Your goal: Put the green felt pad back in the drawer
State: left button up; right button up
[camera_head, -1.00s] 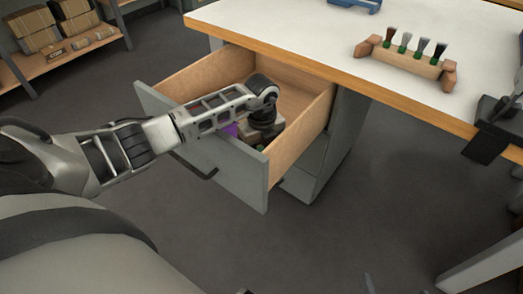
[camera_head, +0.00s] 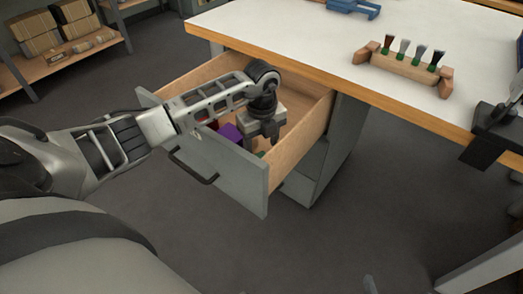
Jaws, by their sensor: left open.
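The drawer (camera_head: 290,152) is pulled open under the bench, with wooden sides and a grey front. My left arm reaches over the drawer front, and my left gripper (camera_head: 270,138) points down inside the drawer, open. A small bit of green (camera_head: 261,154) shows low in the drawer below the gripper; I take it to be the green felt pad, mostly hidden by the drawer front and the gripper. A purple block (camera_head: 231,132) and a bit of red (camera_head: 213,125) lie beside it in the drawer. My right gripper is not in view.
The white bench top (camera_head: 290,25) with a wooden edge stands above the drawer. On it are a wooden rack with several brushes (camera_head: 404,66) and a blue tool (camera_head: 354,7). A black clamp-like fixture (camera_head: 492,130) is at the right edge. Shelves with boxes (camera_head: 75,25) stand at far left.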

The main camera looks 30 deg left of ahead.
pick_arm(q)
notch_tip(320, 180, up, 7)
jog(key=shift+p, duration=0.45)
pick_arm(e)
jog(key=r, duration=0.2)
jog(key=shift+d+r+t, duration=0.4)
